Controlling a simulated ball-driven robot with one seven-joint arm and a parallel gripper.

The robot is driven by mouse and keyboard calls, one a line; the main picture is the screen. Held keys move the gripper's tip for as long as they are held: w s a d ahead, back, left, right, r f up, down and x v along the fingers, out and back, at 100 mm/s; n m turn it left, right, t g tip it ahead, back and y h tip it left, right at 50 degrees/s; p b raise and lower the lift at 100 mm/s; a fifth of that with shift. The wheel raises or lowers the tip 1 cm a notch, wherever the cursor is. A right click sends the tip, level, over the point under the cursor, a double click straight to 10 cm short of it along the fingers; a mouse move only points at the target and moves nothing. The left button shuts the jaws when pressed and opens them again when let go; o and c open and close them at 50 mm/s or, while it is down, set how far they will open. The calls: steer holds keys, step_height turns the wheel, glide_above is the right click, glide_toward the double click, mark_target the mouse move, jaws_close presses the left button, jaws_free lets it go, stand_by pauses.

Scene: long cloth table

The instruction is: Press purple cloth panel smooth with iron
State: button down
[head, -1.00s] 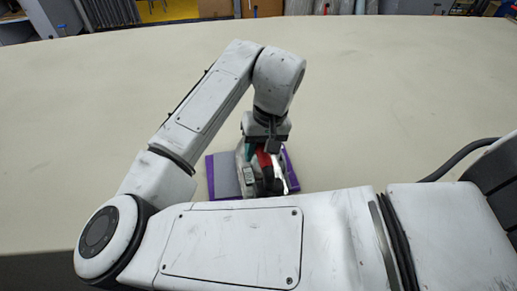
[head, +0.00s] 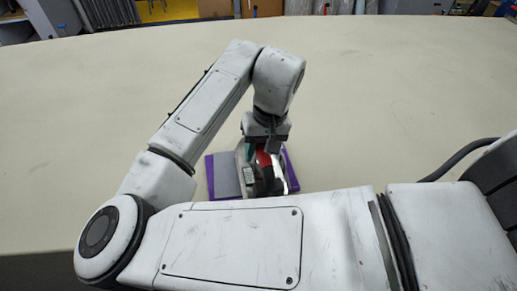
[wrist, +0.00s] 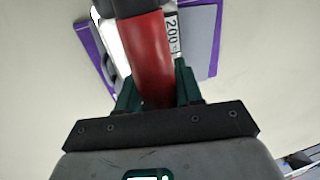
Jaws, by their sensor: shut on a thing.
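The purple cloth panel (head: 211,183) lies on the table, with a grey area (head: 226,176) on its left part in the head view. It also shows in the wrist view (wrist: 94,53), with the grey area (wrist: 203,38) on the right. The iron (head: 241,174) stands over the panel's middle and right; whether its sole touches the cloth I cannot tell. My gripper (head: 263,147) is above the iron, shut on its red handle, which shows between the green fingers in the wrist view (wrist: 150,95). A label reading 200 shows on the iron.
The long pale cloth table (head: 400,100) is clear around the panel on the left, right and far side. A dark cable (head: 460,157) curves at the right. Shelving and bins stand beyond the table's far edge.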

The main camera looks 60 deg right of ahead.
steer(key=shift+r+p, duration=3.35)
steer(key=shift+r, duration=0.2)
step_height(320, 180, up, 2)
steer(key=shift+r+p, duration=0.15)
steer(key=shift+p, duration=0.95)
steer(key=shift+r, duration=1.9)
